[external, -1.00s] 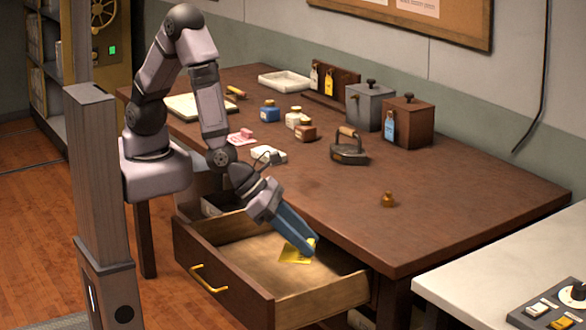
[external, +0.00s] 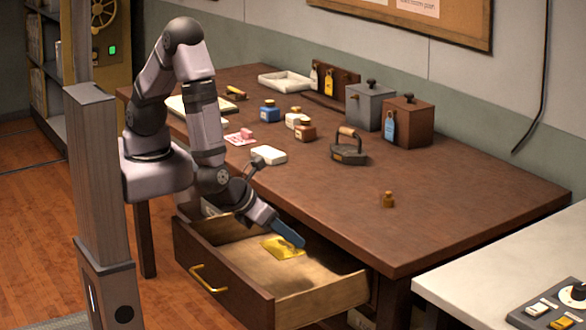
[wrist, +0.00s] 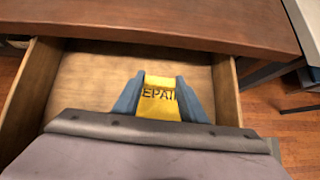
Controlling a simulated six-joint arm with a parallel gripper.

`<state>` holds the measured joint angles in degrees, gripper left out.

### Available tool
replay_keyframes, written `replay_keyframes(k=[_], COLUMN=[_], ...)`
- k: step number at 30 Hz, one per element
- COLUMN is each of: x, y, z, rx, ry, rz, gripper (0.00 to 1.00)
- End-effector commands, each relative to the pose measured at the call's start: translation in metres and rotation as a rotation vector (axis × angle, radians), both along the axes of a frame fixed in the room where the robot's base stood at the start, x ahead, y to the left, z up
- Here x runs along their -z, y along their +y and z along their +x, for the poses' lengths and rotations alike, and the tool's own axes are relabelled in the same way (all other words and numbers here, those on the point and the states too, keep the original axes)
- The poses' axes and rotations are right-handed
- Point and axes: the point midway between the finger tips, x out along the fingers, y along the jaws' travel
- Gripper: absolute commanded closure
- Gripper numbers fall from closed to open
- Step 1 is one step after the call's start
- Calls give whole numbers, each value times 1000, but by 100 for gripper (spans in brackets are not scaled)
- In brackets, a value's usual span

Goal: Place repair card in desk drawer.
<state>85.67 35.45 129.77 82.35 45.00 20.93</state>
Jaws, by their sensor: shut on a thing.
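The yellow repair card (external: 282,247) is inside the open desk drawer (external: 323,291), low over the drawer floor. In the wrist view the card (wrist: 160,103) lies between my two blue fingers, with part of the word "REPAIR" readable. My gripper (external: 289,235) reaches into the drawer and is shut on the card; its fingers touch the card's left and right edges in the wrist view. Whether the card rests on the drawer floor I cannot tell. The drawer (wrist: 95,85) is otherwise bare around the card in the wrist view.
The drawer front with a yellow handle (external: 209,279) faces the floor side. The desk top (external: 450,200) overhangs the drawer's back. A white counter (external: 470,280) is at right.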

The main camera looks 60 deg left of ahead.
Motion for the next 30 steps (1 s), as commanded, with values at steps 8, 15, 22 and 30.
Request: replay_keyframes(k=[8,15,22,30], x=[0,18,48,59], y=[0,1,1,0], z=[0,0,0,0], rx=[-50,-49,-51,-50], ry=[-1,-1,0,-1], rz=[1,6,4,1], gripper=[86,86,86,86])
